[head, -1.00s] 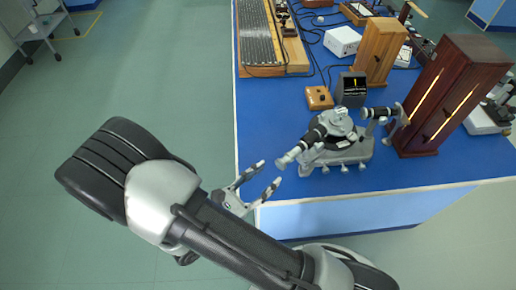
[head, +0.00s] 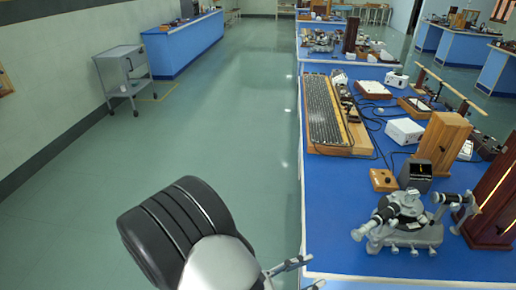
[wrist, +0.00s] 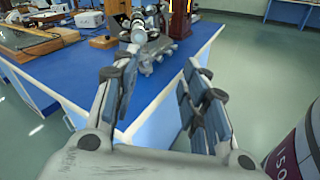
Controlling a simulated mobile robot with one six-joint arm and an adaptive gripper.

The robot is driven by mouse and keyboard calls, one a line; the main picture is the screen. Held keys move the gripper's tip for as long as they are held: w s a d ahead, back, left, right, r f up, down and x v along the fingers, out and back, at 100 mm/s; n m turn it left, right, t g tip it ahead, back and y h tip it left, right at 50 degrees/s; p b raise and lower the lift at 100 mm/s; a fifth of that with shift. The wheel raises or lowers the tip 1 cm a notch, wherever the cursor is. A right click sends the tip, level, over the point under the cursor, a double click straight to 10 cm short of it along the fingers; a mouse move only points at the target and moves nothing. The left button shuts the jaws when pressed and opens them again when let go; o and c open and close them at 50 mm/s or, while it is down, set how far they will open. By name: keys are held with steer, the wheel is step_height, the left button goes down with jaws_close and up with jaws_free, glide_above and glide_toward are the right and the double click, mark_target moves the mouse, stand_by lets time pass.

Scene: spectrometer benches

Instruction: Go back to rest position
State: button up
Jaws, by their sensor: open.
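My gripper (wrist: 158,105) is open and empty in the wrist view, its two fingers spread in front of the blue bench. In the head view, my gripper (head: 304,272) shows at the bottom edge, beside the bench's near left corner, and is partly cut off. The grey spectrometer (head: 405,222) stands on the bench to the right of my gripper, apart from it. It also shows beyond the fingers in the wrist view (wrist: 148,40).
The blue bench (head: 335,200) carries a long ridged board (head: 325,110), a small orange-brown box (head: 383,180), a dark display (head: 415,176) and wooden cabinets (head: 440,143). A grey cart (head: 124,78) stands by the left wall. The green floor (head: 235,130) left of the bench is clear.

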steer(key=s+d+r+m+g+y, duration=0.7)
steer(key=s+r+m+g+y, duration=0.15)
steer(key=m, duration=0.35)
steer(key=s+a+r+m+t+y, duration=0.2)
steer(key=a+r+m+t+y, duration=0.1)
steer(key=r+m+t+y, duration=0.3)
steer(key=shift+a+r+m+y, duration=0.35)
steer(key=shift+r+m+y, duration=0.5)
steer(key=shift+r, duration=0.7)
steer(key=shift+c, duration=0.2)
